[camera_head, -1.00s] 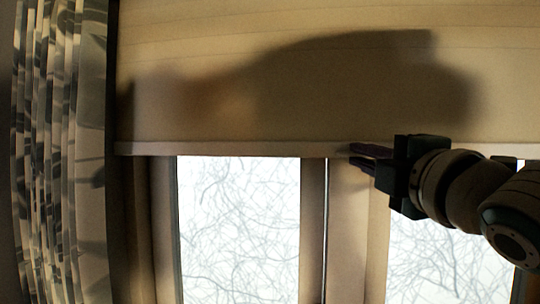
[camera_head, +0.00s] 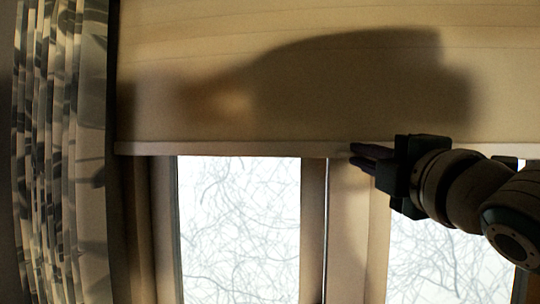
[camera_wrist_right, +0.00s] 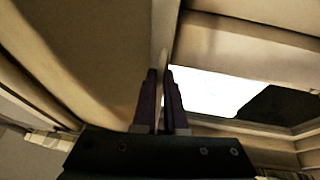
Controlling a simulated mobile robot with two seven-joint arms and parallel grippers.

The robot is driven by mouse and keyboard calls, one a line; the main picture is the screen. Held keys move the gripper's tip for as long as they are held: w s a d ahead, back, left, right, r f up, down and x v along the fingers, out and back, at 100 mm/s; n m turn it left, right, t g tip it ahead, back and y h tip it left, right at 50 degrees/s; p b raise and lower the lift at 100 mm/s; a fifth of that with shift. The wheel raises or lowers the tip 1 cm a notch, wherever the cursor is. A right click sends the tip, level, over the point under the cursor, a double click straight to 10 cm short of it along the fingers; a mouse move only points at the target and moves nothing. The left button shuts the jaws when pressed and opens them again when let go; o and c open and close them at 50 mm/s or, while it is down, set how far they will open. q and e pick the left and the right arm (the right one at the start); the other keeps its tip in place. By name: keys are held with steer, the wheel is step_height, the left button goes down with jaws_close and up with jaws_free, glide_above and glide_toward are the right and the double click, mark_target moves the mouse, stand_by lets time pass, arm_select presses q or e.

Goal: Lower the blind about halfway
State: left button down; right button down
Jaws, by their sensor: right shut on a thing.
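The beige blind (camera_head: 200,90) hangs over the upper part of the window, with its straight bottom rail (camera_head: 240,150) across the view. My right gripper (camera_head: 354,153) comes in from the right and its fingertips are at this rail. In the right wrist view, the two dark fingers of my right gripper (camera_wrist_right: 162,75) are close together on the edge of the blind (camera_wrist_right: 100,50). The gripper is shut on the blind's bottom rail. My left gripper is not in view.
Below the blind, bright window panes (camera_head: 238,230) show bare branches outside. A wooden frame post (camera_head: 345,240) stands between them. A patterned curtain (camera_head: 60,150) hangs at the left. A large shadow falls across the blind.

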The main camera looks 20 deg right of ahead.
step_height(320, 180, down, 20)
steer(key=b, duration=1.5)
steer(key=shift+r, duration=0.2)
steer(key=c, duration=1)
jaws_free()
steer(key=shift+o, duration=0.2)
